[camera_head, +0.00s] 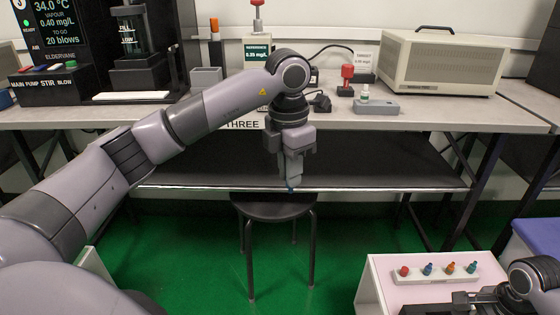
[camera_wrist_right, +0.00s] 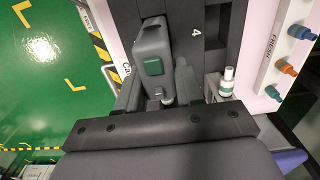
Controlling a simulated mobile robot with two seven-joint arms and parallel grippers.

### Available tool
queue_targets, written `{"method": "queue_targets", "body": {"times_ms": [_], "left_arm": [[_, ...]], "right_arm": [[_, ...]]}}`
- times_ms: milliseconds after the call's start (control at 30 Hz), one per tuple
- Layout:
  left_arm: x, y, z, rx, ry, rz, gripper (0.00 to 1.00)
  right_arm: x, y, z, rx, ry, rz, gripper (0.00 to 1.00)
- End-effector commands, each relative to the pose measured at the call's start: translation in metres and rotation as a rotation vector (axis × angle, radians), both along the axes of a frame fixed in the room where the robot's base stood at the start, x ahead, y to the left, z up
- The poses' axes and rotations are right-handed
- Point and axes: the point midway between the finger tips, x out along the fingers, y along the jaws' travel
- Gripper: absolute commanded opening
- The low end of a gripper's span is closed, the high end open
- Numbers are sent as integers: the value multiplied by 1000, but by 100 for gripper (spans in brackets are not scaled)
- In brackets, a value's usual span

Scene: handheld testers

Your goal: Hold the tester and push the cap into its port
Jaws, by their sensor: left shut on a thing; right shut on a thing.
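My left gripper (camera_head: 290,170) points down in front of the bench shelf in the head view. It is shut on a small blue piece (camera_head: 291,188) that shows at its fingertips; it looks like a cap, but is too small to be sure. My right gripper (camera_head: 478,297) is low at the right, over the white box. In the right wrist view my right gripper (camera_wrist_right: 162,97) is shut on a grey tester (camera_wrist_right: 151,42) with a green square (camera_wrist_right: 154,66) on its face.
A strip marked FRESH (camera_wrist_right: 261,48) holds several coloured caps, among them a red one (camera_head: 404,271) and an orange one (camera_head: 450,268). A white vial with a green band (camera_wrist_right: 227,82) stands near the tester. A stool (camera_head: 272,208) stands below the left gripper.

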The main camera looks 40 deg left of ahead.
Motion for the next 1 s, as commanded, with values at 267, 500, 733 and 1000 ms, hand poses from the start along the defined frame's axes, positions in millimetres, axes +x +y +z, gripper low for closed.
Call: {"method": "queue_targets", "body": {"times_ms": [267, 500, 733, 1000], "left_arm": [[40, -54, -76, -81, -165, -82, 0], [61, -96, -131, -182, -340, -161, 0], [68, -132, -173, -297, -511, -232, 0], [63, -174, -213, -456, -704, -308, 0]], "right_arm": [[0, 0, 1, 1, -1, 0, 7], [0, 0, 1, 1, -1, 0, 7], [0, 0, 1, 1, -1, 0, 7], [0, 0, 1, 1, -1, 0, 7]]}}
